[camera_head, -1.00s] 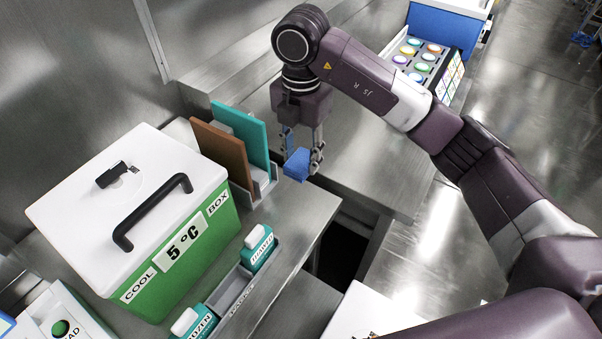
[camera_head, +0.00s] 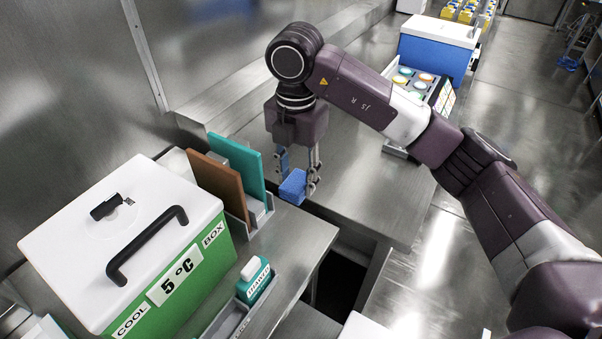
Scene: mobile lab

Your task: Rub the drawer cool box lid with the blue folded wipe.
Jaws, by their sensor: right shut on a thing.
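The blue folded wipe (camera_head: 292,187) hangs between the fingertips of my right gripper (camera_head: 299,182), which is shut on it. The wipe is in the air over the steel bench, just right of the upright boards. The drawer cool box (camera_head: 432,58) is blue, at the upper right, with a white lid (camera_head: 440,28) on top. Its drawer (camera_head: 408,84) stands open in front, showing several coloured round caps; my right arm hides part of it. The wipe is well apart from the lid. My left gripper is out of view.
A green cool box (camera_head: 185,300) with a white lid and black handle stands at the lower left. Brown (camera_head: 217,187) and turquoise (camera_head: 238,163) boards stand upright in a rack beside it. A dark gap (camera_head: 340,280) lies between benches. Yellow items (camera_head: 465,12) are at the back.

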